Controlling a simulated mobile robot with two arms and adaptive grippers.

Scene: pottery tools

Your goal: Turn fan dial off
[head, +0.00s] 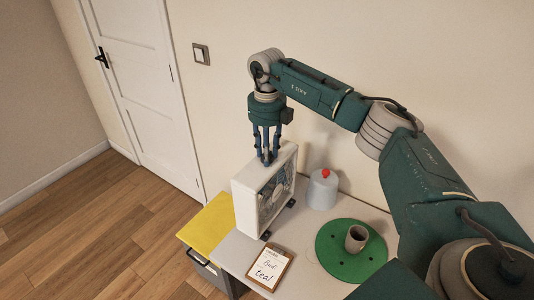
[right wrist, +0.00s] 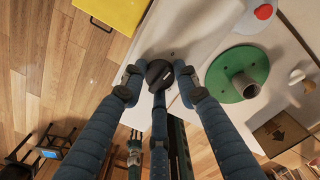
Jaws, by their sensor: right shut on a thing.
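The white box fan (head: 247,205) stands upright on the grey table, its grille facing right in the head view. My right gripper (head: 266,159) points straight down onto the fan's top. In the right wrist view its fingers close around a dark round dial (right wrist: 159,72) on the white top of the fan. The gripper is shut on this dial. In the head view the fingers hide the dial. Its setting marks cannot be read. I cannot make out my left gripper.
A yellow surface (head: 207,222) adjoins the fan's left. The wall is close behind.

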